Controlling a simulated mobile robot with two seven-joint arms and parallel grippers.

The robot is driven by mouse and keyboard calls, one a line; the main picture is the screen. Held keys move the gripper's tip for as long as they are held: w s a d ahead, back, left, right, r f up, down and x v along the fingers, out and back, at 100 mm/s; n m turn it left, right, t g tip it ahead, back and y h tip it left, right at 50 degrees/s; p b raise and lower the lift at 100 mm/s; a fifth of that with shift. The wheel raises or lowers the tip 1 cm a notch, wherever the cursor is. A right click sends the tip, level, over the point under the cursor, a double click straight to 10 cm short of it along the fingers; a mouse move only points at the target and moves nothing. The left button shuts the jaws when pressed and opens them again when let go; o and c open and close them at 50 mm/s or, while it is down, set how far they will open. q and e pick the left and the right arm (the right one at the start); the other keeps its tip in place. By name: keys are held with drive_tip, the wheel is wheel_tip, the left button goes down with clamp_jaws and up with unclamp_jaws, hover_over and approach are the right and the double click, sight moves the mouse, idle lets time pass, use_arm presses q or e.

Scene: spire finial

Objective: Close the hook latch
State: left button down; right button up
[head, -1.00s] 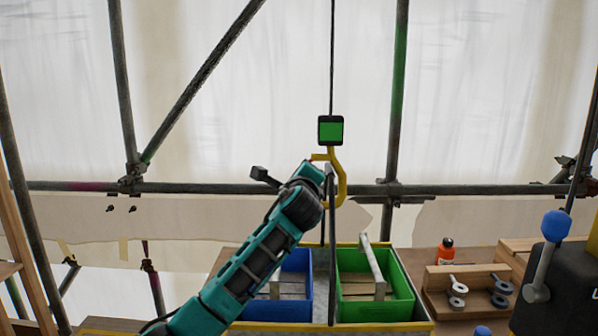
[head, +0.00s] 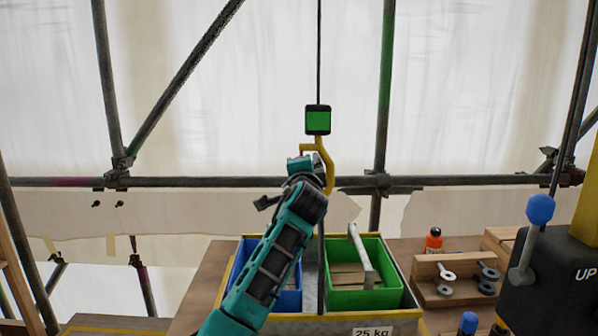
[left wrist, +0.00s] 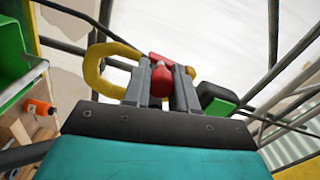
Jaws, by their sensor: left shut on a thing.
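A yellow hook (head: 328,168) hangs below a black block with a green face (head: 318,120) on a cable. My left gripper (head: 304,168) is at the hook's left side in the head view and covers part of it. In the left wrist view the yellow hook (left wrist: 97,72) curves to the left of my left gripper (left wrist: 164,78). A red piece (left wrist: 161,82), apparently the latch, sits between the fingers, which are shut on it. Whether the latch touches the hook's tip is unclear. My right gripper is not in view.
Below the hook stands a crate (head: 398,318) marked 25 kg, with a blue bin (head: 240,262) and a green bin (head: 385,275). A dark upright bar (head: 321,245) rises towards the hook. An orange bottle (head: 433,241) and a blue-knobbed lever (head: 540,209) are at right. Scaffold tubes cross behind.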

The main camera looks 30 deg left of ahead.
use_arm(q)
drive_tip(key=shift+w+d+n, duration=0.1)
drive_tip(key=shift+d+n, duration=0.05)
drive_tip(key=shift+n, duration=0.25)
drive_tip(key=c, duration=0.9)
unclamp_jaws()
drive_tip(key=v, duration=1.3)
drive_tip(key=shift+b, duration=0.4)
